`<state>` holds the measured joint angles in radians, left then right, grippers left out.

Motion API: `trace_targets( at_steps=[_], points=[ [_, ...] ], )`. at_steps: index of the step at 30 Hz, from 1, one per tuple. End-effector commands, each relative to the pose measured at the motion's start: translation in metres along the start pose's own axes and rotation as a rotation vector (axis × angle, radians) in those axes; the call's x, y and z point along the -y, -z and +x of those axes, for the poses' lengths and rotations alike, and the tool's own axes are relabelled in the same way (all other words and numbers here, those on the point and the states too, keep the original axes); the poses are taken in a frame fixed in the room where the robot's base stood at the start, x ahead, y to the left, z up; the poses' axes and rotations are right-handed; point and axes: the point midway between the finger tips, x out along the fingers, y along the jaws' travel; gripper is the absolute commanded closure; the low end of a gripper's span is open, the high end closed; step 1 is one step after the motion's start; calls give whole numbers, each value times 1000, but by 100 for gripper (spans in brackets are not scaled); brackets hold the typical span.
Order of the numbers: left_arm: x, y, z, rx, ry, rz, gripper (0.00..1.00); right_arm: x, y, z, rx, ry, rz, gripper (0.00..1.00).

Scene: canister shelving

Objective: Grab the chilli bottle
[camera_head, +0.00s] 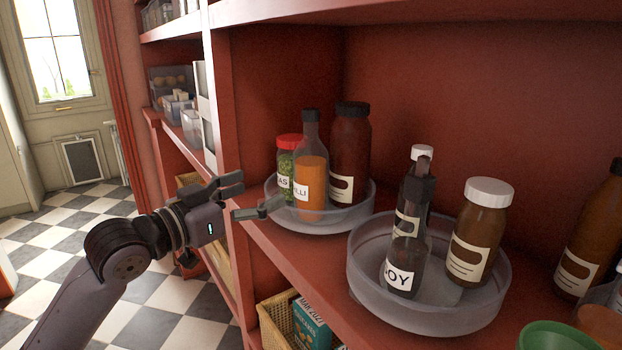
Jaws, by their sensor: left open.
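The chilli bottle (311,177) is clear with orange contents, a dark cap and a white label partly reading "LLI". It stands upright in the left round clear tray (335,224) on the red shelf. A red-capped jar (287,160) stands to its left and a dark-capped brown jar (350,150) stands behind it to the right. My left gripper (250,198) is open and empty at the shelf's front edge, just left of the tray. Its fingers point toward the bottle, apart from it. My right gripper is not in view.
A second round tray (436,318) to the right holds a soy bottle (408,245), a white-capped jar (480,225) and another bottle. A green bowl (556,336) is at the lower right. A red shelf upright (226,110) stands behind my gripper. A basket (276,318) sits below.

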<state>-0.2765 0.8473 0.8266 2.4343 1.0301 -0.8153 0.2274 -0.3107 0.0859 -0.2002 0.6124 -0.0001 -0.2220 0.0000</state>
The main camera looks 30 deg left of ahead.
Motion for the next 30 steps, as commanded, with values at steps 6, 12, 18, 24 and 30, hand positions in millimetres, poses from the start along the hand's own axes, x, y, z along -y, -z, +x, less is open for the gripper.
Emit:
trace_targets(
  at_steps=[6, 12, 18, 24, 30],
  points=[
    [0, 4, 33, -1, 0, 1, 19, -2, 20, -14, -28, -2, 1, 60],
    [1, 5, 62, -2, 1, -1, 19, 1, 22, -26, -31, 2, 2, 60],
    [2, 5, 91, -3, 3, -2, 19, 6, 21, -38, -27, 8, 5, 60],
    [2, 2, 106, -2, 2, 0, 19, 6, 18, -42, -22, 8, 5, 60],
    [5, 11, 124, -2, 2, -1, 19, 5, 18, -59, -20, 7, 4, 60]
  ],
)
